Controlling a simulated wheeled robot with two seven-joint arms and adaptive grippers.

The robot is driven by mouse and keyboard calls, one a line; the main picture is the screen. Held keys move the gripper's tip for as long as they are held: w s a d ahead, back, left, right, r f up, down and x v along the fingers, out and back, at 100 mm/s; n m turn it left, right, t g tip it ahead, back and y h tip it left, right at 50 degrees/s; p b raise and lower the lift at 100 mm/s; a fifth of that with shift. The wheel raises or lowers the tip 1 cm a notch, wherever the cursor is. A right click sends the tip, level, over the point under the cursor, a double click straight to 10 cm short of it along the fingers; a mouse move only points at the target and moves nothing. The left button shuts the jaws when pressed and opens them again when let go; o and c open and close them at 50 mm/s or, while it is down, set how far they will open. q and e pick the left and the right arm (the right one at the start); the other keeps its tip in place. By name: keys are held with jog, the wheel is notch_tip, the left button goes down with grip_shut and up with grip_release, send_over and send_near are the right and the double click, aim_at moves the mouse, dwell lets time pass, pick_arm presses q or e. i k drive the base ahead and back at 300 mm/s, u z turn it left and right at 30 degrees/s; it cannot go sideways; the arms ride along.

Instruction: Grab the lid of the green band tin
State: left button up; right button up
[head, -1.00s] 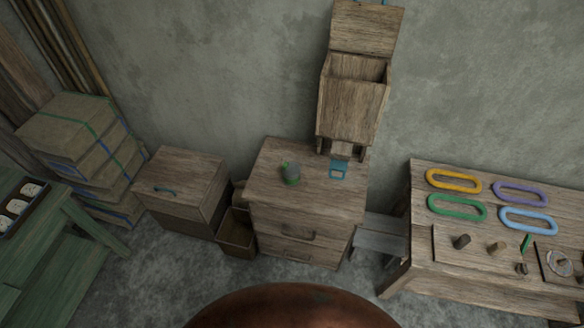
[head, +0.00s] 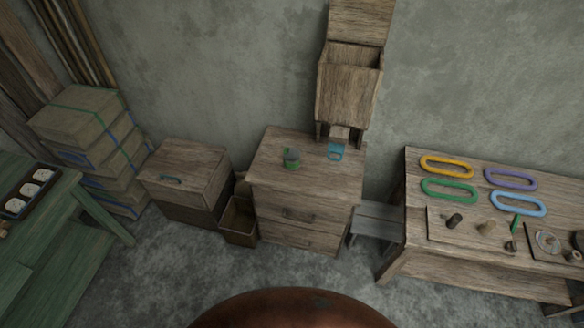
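A small grey tin with a green band (head: 292,160) stands on top of the wooden drawer cabinet (head: 275,177). It is small in the view, and I cannot make out where its lid meets its body. Neither of my grippers is in the head view. Only a rounded brown part of my own body shows at the bottom edge.
A blue piece (head: 336,152) lies right of the tin, below a wall-mounted wooden bin (head: 347,95). A workbench (head: 420,262) with coloured loops stands right, a lidded chest (head: 185,165) and green table (head: 60,255) left.

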aim_at(290, 155)
jog(key=u, duration=0.75)
jog(key=i, duration=0.95)
jog(key=z, duration=0.1)
